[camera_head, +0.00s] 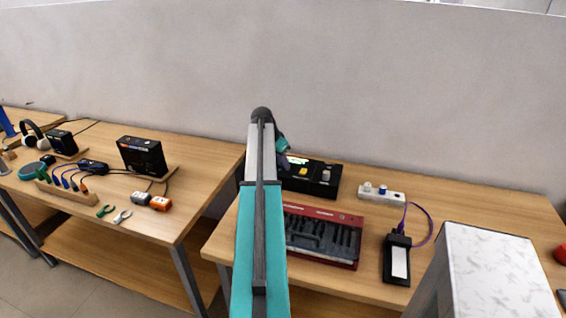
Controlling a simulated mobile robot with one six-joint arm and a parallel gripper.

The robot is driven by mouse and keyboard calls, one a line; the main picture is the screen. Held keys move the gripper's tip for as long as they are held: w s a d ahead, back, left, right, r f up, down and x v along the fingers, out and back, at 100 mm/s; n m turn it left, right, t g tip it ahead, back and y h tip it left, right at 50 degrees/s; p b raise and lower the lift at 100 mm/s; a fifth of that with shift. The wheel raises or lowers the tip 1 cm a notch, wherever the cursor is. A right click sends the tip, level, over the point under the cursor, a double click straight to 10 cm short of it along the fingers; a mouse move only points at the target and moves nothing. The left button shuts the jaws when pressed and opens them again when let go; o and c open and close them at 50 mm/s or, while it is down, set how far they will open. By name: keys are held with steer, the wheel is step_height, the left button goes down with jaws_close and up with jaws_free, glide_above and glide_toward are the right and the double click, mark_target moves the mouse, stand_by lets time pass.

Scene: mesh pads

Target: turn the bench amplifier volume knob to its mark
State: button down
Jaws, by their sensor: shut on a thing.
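The bench amplifier looks to be the black box (316,187) at the back of the right bench, by the wall. A yellow part and a pale part show on its top. My gripper (284,163) is at the left end of this box, small and partly covered by my own teal and grey arm. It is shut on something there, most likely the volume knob. The knob, its mark and the fingertips are hidden, so I cannot read the knob's angle.
A red keyboard (323,235) lies in front of the black box. To the right are a white power strip (381,193), a black device (397,259) with a purple cable, and a tall marbled block (489,270). The left bench (190,204) holds tools and electronics.

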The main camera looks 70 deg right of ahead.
steer(key=shift+n, duration=0.3)
steer(key=c, duration=1.5)
jaws_free()
steer(key=shift+c, duration=0.2)
steer(key=shift+r, duration=0.15)
steer(key=b+v, duration=0.2)
steer(key=v, duration=1.1)
steer(key=shift+a+r+b, duration=0.2)
steer(key=shift+a+b, duration=0.1)
steer(key=shift+a, duration=0.05)
steer(key=shift+r, duration=0.1)
